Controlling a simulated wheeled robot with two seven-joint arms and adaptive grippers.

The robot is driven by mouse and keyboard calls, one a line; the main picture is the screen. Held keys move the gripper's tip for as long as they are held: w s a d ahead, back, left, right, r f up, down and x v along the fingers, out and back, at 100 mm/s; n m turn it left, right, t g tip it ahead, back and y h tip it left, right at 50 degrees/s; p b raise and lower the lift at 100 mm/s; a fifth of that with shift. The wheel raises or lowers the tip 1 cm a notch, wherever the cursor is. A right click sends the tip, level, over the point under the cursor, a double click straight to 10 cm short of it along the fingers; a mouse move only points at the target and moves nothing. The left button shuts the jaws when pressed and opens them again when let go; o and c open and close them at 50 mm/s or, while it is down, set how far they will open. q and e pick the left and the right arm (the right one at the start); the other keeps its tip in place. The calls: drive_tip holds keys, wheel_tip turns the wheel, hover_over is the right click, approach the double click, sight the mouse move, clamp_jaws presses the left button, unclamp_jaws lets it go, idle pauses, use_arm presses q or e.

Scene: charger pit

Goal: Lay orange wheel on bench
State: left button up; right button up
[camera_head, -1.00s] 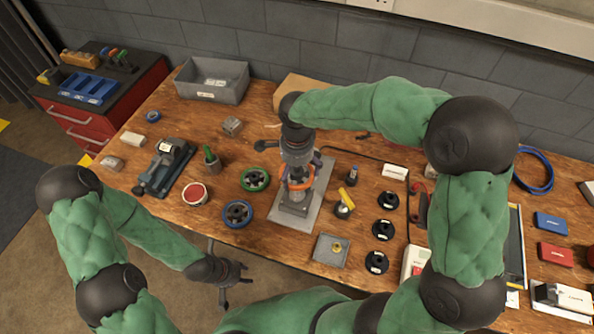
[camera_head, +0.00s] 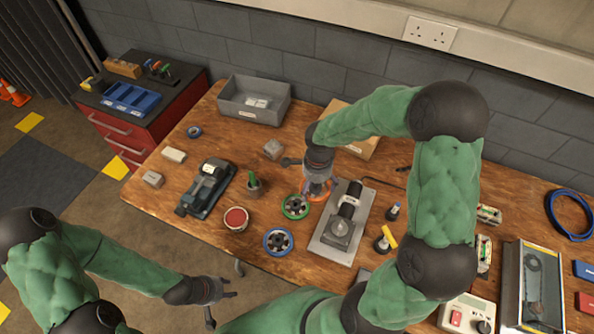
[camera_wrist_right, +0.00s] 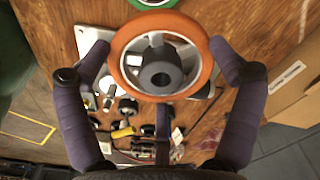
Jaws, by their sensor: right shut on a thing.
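The orange wheel (camera_head: 317,192) is in my right gripper (camera_head: 318,184), left of the grey base plate and mostly hidden under the gripper. In the right wrist view the wheel (camera_wrist_right: 117,62) fills the space between the two fingers of the gripper (camera_wrist_right: 160,57). Its orange rim and dark hub face the camera. The wooden bench (camera_head: 215,255) is below; I cannot tell whether the wheel touches it. My left gripper (camera_head: 222,303) is empty with its fingers apart, in front of the bench's front edge.
A green wheel (camera_head: 295,206) lies close to the left of the orange one, and a blue wheel (camera_head: 278,241) lies nearer the front. The grey plate (camera_head: 325,247) with a black shaft stands to the right. A cardboard box (camera_head: 365,146) and a grey bin (camera_head: 254,99) are behind.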

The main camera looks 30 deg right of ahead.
drive_tip(key=w+d+f, duration=0.1)
drive_tip(key=w+f, duration=0.2)
drive_tip(key=w, duration=0.1)
drive_tip(key=w+d+f+b, duration=0.1)
drive_tip(key=w+d+f, duration=0.1)
drive_tip(key=w+f, duration=0.1)
drive_tip(key=w+d+f+b, duration=0.1)
drive_tip(key=w+d+f, duration=0.1)
drive_tip(key=w+f, duration=0.1)
drive_tip(key=shift+w+f, duration=0.2)
drive_tip(key=shift+w, duration=0.65)
drive_tip(key=shift+w+d+f+b, duration=0.15)
drive_tip(key=shift+f+b, duration=0.55)
drive_tip(key=shift+f, duration=0.95)
drive_tip(key=shift+f, duration=0.15)
drive_tip(key=o, duration=1)
